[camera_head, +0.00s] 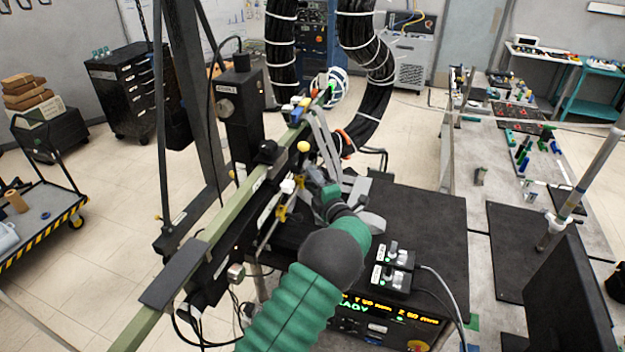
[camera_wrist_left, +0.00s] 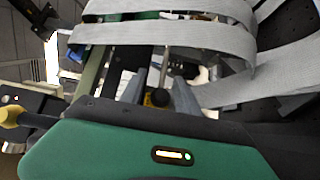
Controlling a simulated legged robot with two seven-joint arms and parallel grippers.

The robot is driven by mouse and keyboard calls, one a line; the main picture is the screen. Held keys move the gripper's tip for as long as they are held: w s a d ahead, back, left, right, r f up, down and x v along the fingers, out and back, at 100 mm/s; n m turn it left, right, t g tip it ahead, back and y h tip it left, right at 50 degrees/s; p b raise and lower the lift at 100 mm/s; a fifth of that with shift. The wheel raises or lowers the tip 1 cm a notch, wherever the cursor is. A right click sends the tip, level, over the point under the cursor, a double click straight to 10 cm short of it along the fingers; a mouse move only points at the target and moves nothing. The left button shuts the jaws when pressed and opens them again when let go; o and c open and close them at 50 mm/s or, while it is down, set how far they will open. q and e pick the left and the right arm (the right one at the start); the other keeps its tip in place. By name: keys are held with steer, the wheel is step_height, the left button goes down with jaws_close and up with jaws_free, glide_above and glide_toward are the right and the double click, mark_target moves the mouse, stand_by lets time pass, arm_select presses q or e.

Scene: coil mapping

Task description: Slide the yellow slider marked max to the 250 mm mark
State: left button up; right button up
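The long green rail (camera_head: 215,228) runs from lower left to upper centre and carries several small parts. Small yellow pieces (camera_head: 281,212) sit on it below a white block (camera_head: 287,186), and a yellow ball knob (camera_head: 303,146) stands further up. I cannot read which piece is marked max, nor the 250 mm mark. My left gripper (camera_head: 318,186) is beside the rail, partly hidden by its own wrist. In the left wrist view its two grey fingers (camera_wrist_left: 160,92) stand apart, with a dark and yellow knob (camera_wrist_left: 157,98) showing between them. Contact is unclear. My right gripper is not in view.
A black bench (camera_head: 425,225) right of the rail holds two small switch boxes (camera_head: 393,266) and a lit display (camera_head: 390,312). Thick black hoses (camera_head: 372,70) hang behind. A grey table (camera_head: 500,170) with parts stands right. Grey straps (camera_wrist_left: 165,33) cross the left wrist view.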

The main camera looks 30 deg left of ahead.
arm_select(q)
steer(key=shift+w+d+f, duration=0.1)
steer(key=shift+w, duration=0.15)
steer(key=c, duration=0.5)
steer(key=shift+c, duration=1.1)
steer(key=shift+s+a, duration=0.2)
steer(key=shift+a, duration=0.05)
jaws_close()
